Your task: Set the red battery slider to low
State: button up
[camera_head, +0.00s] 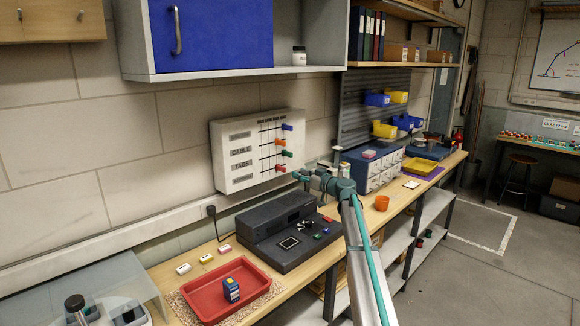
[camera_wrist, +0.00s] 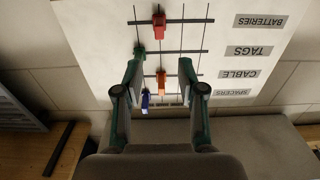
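The red battery slider (camera_wrist: 159,25) is on the batteries row of the white panel (camera_wrist: 90,22), which appears upside down in the wrist view. It sits partway along the row, left of the row's middle in that view. It also shows low on the panel in the head view (camera_head: 281,168). My gripper (camera_wrist: 161,72) is open in front of the panel, with its fingertips below the red slider in the wrist view and apart from it. The orange slider (camera_wrist: 161,78) shows between the fingers; I cannot tell whether anything touches it. In the head view my gripper (camera_head: 298,176) is near the panel's lower right.
The green slider (camera_wrist: 139,52) is near the left fingertip, and the blue slider (camera_wrist: 145,99) is beside that finger. A dark bench unit (camera_head: 265,235) stands below the panel. A red tray (camera_head: 190,287) holds a blue box. An orange cup (camera_head: 382,203) stands to the right.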

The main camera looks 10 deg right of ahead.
aim_at(284, 168)
jog(key=p+x, duration=0.4)
jog(key=x, duration=0.5)
jog(key=shift+w, duration=0.2)
jog(key=shift+w+a+f+p, duration=0.15)
jog(key=shift+w+a+p, duration=0.15)
jog(key=shift+w+a, duration=0.15)
grip_shut()
